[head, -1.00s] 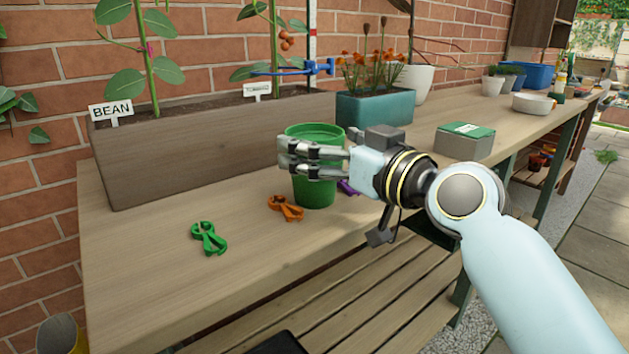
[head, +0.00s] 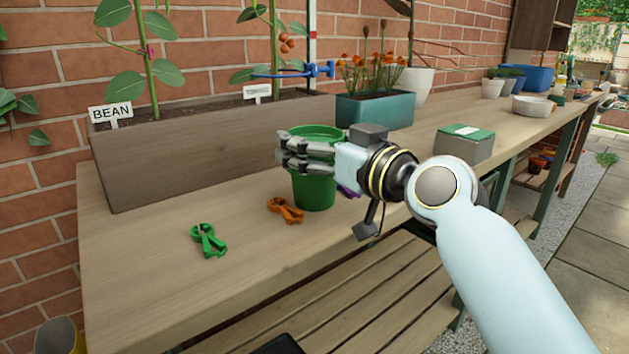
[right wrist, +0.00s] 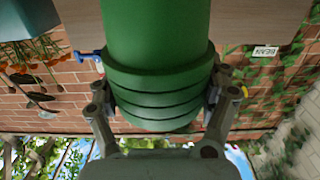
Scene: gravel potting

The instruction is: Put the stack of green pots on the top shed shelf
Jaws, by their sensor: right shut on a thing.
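The stack of green pots (head: 314,193) stands upright on the wooden bench, in front of the long brown planter. My right gripper (head: 302,156) reaches in from the right and is shut on the stack near its upper part. In the right wrist view the stack (right wrist: 158,50) fills the middle, with several rims nested together, and a finger of the gripper (right wrist: 160,105) presses on each side. My gripper hides part of the stack in the head view. My left gripper is not in view.
A green clip (head: 208,240), an orange clip (head: 286,210) and a partly hidden purple one lie on the bench (head: 150,260). The brown planter (head: 180,160) and a teal planter (head: 375,110) stand behind. A green-topped box (head: 464,143) is at right. The front left of the bench is mostly clear.

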